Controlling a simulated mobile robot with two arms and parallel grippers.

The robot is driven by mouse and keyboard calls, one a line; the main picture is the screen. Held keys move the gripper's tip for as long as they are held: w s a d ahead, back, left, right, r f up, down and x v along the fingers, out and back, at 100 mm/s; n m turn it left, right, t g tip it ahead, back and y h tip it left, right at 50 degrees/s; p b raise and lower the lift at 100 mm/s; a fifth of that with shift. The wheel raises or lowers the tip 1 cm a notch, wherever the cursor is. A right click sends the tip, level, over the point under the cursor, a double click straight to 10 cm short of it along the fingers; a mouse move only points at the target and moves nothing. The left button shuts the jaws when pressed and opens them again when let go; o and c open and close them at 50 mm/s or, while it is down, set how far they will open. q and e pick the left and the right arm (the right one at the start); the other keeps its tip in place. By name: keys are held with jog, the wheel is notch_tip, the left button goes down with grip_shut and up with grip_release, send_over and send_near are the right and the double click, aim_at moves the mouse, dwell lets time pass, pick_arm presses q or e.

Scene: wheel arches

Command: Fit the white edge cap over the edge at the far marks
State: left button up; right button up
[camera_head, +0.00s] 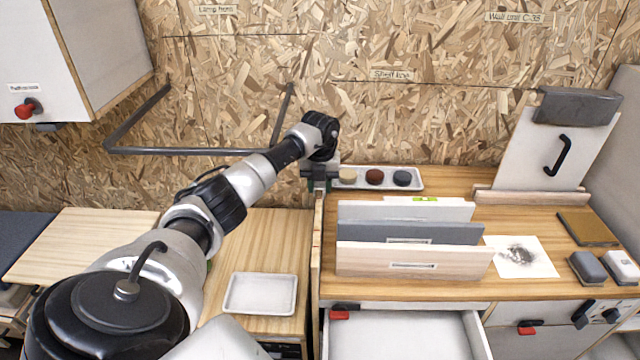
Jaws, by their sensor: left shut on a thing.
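My left arm reaches in from the lower left. Its gripper (319,185) points down at the far end of the upright board edge (317,262), between the left worktop and the right bench. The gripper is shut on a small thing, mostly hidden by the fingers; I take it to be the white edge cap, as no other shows. I cannot tell whether the cap touches the edge or sits over it. The far marks are hidden or too small to make out. My right gripper is not in view.
Right of the edge, several upright panels (415,262) stand on the bench. A tray with round pieces (414,180) lies behind them, close to the gripper. An empty white tray (260,293) lies on the left worktop. An open drawer (400,335) juts out in front.

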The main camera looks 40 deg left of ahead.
pick_arm(q)
jog(key=shift+f+b, duration=0.35)
jog(key=shift+f, duration=0.35)
dwell(0.5)
jog(key=shift+f, duration=0.25)
jog(key=o, duration=1)
jog(key=shift+r, duration=0.15)
